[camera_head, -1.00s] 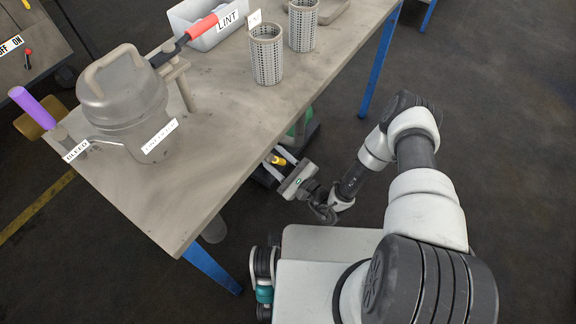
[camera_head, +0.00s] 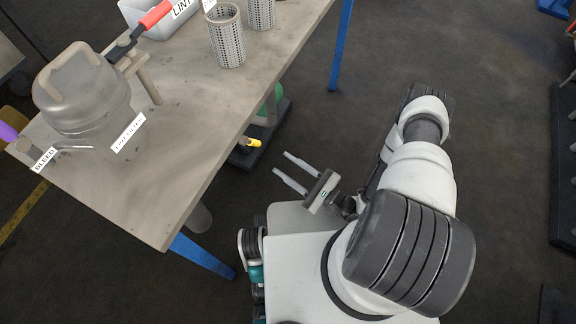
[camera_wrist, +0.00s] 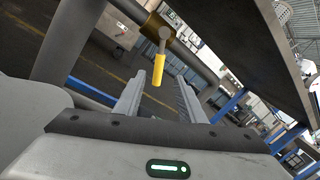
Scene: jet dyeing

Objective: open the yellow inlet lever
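The yellow inlet lever (camera_head: 253,142) shows at the table's near edge, low down, in the head view. In the wrist view the yellow lever (camera_wrist: 159,69) hangs down from a grey stem on a brass-coloured fitting (camera_wrist: 158,33) on a grey pipe. My gripper (camera_head: 281,164) is open and empty, its two fingers pointing toward the lever with a gap between. In the wrist view the lever appears beyond and between the fingertips of my gripper (camera_wrist: 160,82), apart from both. The lower pipework is partly hidden under the table in the head view.
The grey table (camera_head: 165,195) has its edge and a blue leg (camera_head: 200,256) close to my base. On it stand a lidded vessel (camera_head: 85,95), perforated baskets (camera_head: 227,40) and a white bin (camera_head: 150,22). Dark floor (camera_head: 320,120) right of the table is clear.

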